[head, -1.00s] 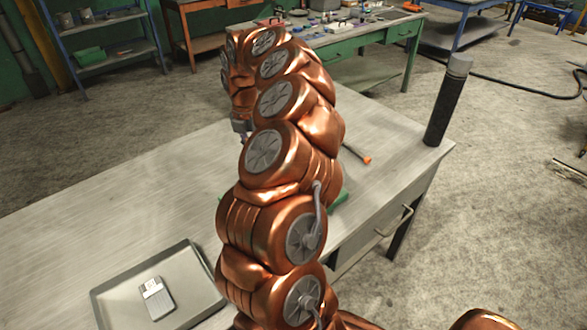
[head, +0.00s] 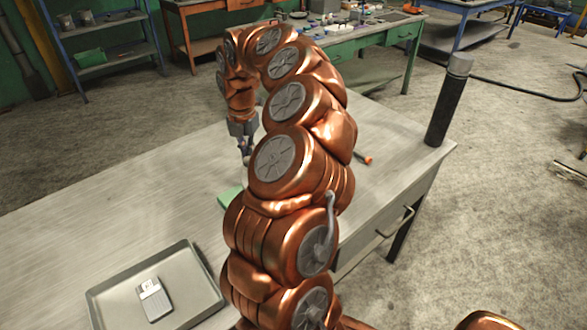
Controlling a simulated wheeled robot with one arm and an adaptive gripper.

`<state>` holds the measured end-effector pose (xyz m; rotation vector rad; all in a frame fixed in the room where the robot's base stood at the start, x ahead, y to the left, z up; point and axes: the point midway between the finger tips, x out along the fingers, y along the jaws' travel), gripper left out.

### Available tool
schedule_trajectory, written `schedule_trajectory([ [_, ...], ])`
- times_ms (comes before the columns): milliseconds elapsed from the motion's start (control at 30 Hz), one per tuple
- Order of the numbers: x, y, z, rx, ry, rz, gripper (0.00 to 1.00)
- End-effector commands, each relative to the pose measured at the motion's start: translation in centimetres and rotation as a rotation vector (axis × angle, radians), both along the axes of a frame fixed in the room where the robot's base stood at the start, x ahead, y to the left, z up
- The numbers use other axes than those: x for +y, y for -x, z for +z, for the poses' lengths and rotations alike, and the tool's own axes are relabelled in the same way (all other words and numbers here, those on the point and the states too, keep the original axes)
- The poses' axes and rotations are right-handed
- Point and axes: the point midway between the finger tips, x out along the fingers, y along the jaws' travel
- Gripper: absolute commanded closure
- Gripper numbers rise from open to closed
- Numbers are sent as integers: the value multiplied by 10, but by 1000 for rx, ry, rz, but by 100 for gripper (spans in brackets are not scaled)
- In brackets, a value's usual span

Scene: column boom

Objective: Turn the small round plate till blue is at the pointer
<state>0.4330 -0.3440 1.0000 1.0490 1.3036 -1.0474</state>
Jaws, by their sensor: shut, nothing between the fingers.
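My gripper (head: 246,157) points down over the grey table (head: 120,205), left of my copper-coloured arm. It is small in the view and shut, with nothing in it. The small round plate, its blue part and the pointer do not show; my arm hides a good part of the table behind it. A green object (head: 229,197) shows only in part at my arm's left edge, nearer to the camera than my gripper. I cannot tell what it is.
A grey tray (head: 104,309) with a small grey-and-white device (head: 153,299) lies at the table's front left. A dark cylinder (head: 447,105) stands at the right corner. An orange-tipped tool (head: 365,159) lies behind my arm. The table's left part is clear.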

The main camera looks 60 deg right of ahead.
Motion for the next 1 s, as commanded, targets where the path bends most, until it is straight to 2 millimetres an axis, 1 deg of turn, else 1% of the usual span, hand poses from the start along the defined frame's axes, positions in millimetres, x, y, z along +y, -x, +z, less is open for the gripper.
schedule_trajectory([
  [133, 3, 2, 0, 0, 1, 0, 100],
  [567, 5, 3, -1, 1, 1, 0, 100],
  [1000, 18, 12, -1, 1, 0, 1, 100],
])
